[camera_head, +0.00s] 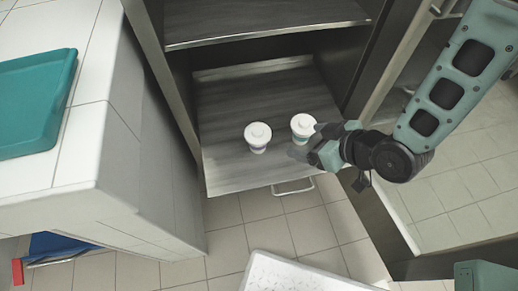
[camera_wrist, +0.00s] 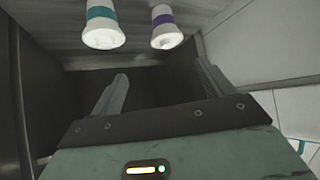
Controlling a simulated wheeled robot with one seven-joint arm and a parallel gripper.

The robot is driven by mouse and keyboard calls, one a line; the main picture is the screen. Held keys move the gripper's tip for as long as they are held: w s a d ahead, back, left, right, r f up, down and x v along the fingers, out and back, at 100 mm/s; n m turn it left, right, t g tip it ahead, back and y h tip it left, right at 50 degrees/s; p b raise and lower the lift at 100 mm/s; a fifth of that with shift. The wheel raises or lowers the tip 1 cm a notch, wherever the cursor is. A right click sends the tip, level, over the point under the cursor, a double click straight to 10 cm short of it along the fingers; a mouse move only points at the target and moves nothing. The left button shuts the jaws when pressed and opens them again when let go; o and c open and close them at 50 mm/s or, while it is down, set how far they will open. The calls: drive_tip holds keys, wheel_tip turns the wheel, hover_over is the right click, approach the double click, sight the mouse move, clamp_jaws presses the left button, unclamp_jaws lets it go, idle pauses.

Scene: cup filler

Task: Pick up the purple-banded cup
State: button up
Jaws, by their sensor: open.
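In the wrist view, which looks upside down, the purple-banded cup (camera_wrist: 165,26) is at the top, right of the teal-banded cup (camera_wrist: 103,24). From the layout, the purple-banded cup seems to be the left one (camera_head: 257,137) in the head view, its band not clear there. The teal-banded one seems to be the right cup (camera_head: 303,127), closer to my gripper. My gripper (camera_wrist: 162,70) is open and empty, apart from both cups; in the head view it (camera_head: 313,152) is right of them.
A dark upper shelf (camera_head: 265,22) lies above and behind the cups. Cabinet walls flank the shelf. A white tiled counter (camera_head: 60,185) with a teal tray (camera_head: 35,100) is at left. Tiled floor (camera_head: 235,210) lies in front of the shelf.

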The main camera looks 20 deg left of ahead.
drive_tip(key=t+y+b, duration=0.1)
drive_tip(key=y+b, duration=0.1)
drive_tip(key=b, duration=0.1)
approach(260, 149)
drive_tip(key=w+a, duration=0.1)
drive_tip(key=w+a+f, duration=0.1)
drive_tip(key=a, duration=0.1)
drive_tip(key=w+a+b, duration=0.1)
drive_tip(key=a, duration=0.1)
drive_tip(key=shift+w+a+f, duration=0.2)
drive_tip(key=shift+w+f, duration=0.1)
drive_tip(key=shift+w+b+x, duration=0.25)
drive_tip(key=shift+b+x, duration=0.25)
drive_tip(key=shift+x, duration=2.2)
drive_tip(key=shift+d, duration=0.15)
drive_tip(key=shift+c, duration=0.3)
drive_tip(key=c, duration=1.1)
